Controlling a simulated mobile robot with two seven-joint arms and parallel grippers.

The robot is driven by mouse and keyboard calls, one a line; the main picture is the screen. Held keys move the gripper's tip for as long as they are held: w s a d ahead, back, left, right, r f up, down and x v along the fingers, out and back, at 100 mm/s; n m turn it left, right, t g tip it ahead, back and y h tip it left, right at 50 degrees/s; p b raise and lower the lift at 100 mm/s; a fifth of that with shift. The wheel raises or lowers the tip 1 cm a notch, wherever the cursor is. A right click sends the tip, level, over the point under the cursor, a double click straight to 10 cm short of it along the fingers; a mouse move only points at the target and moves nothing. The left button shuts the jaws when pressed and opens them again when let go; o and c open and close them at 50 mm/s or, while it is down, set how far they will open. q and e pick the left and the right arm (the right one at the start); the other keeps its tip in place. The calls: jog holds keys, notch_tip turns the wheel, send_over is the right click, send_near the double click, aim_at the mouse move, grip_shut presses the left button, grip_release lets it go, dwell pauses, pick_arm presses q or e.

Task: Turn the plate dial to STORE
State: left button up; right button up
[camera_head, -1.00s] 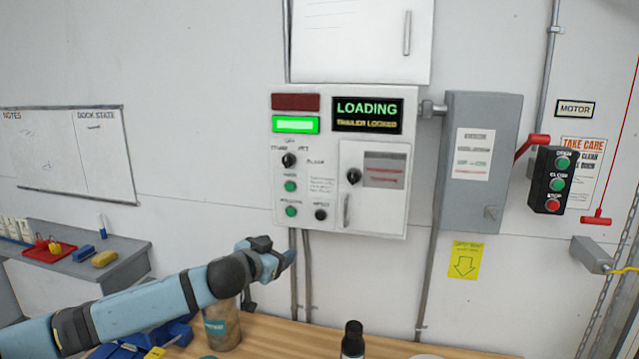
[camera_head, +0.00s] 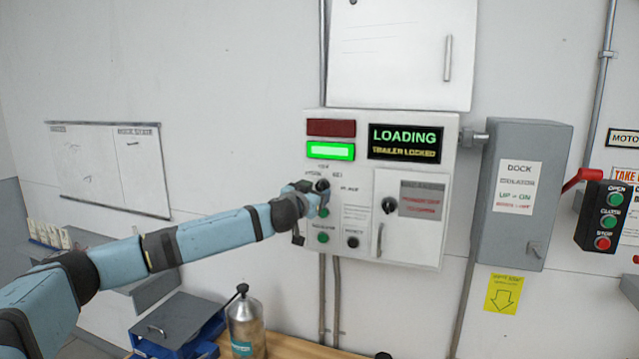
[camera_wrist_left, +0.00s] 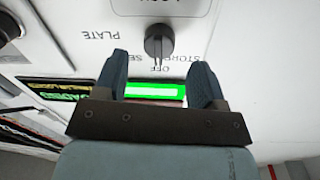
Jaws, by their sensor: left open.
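The plate dial (camera_wrist_left: 159,42) is a round black knob on the white panel (camera_wrist_left: 225,35). The upside-down labels STORE, OFF, SET and PLATE surround it in the left wrist view, and its pointer appears to face OFF. My left gripper (camera_wrist_left: 160,64) is open and empty, its fingers spread to either side below the dial in that view, apparently not touching it. In the head view the left gripper (camera_head: 314,196) is at the panel and partly covers the dial (camera_head: 322,184). My right gripper is not in view.
A second black knob (camera_head: 389,205) is on the panel's small door. The display (camera_head: 405,142) reads LOADING, TRAILER LOCKED, and the green lamp (camera_head: 330,151) is lit. Green buttons sit below the dial. A metal bottle (camera_head: 246,328) stands on the table below.

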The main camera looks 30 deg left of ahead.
aim_at(319, 189)
pick_arm(q)
jog(key=w, duration=0.2)
jog(key=shift+w+a+r+p, duration=0.15)
jog(key=shift+w+a+p, duration=0.05)
jog(key=shift+w+p, duration=0.1)
jog(key=shift+w, duration=0.5)
jog(key=shift+w+a, duration=0.1)
jog(key=shift+a, duration=0.05)
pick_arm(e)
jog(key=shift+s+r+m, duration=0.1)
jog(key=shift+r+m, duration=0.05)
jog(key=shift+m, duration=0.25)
pick_arm(q)
jog(key=c, duration=0.9)
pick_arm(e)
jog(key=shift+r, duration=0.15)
